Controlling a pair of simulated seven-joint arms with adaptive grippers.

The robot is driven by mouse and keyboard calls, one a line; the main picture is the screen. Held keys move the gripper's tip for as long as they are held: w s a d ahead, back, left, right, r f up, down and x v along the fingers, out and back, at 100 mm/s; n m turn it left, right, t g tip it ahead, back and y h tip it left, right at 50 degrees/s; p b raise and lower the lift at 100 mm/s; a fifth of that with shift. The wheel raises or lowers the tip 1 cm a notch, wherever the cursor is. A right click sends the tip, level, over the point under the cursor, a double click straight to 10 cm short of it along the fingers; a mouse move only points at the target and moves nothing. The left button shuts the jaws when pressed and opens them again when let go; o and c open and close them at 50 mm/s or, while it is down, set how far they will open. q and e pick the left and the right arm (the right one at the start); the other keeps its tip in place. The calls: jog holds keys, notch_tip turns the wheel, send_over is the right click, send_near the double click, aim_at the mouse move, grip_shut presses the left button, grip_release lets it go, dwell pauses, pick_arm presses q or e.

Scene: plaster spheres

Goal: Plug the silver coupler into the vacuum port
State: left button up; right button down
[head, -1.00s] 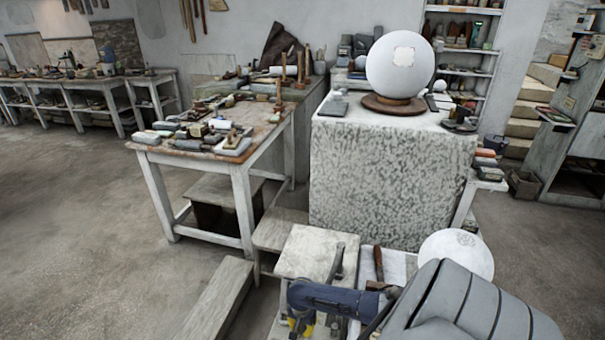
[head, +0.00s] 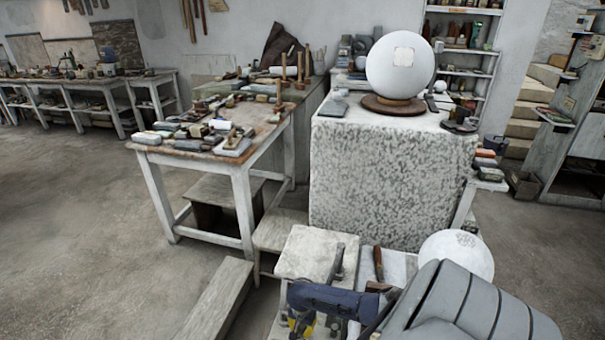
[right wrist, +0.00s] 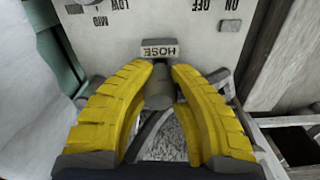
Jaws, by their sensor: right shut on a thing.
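In the right wrist view, my right gripper (right wrist: 160,82) is shut on the silver coupler (right wrist: 158,97), a short grey cylinder between its yellow fingertips. The coupler's far end is close to the HOSE label (right wrist: 158,49) on a pale panel (right wrist: 145,22). The vacuum port is not clearly visible there; the coupler and fingers cover that spot, and I cannot tell whether the coupler is in it. In the head view, the right gripper (head: 301,322) shows only as a bit of yellow at the bottom edge. My left gripper is not in view.
The panel also carries ON, OFF, MID and LOW lettering and a small grey knob (right wrist: 230,26). A small pale table (head: 305,250) with a hammer (head: 337,262), a white sphere (head: 456,254) and a speckled block (head: 385,185) are near my right arm.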

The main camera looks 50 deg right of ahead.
jog(key=shift+f, duration=1.55)
jog(key=c, duration=1.3)
grip_release()
jog(key=shift+r, duration=0.15)
jog(key=shift+r, duration=1.8)
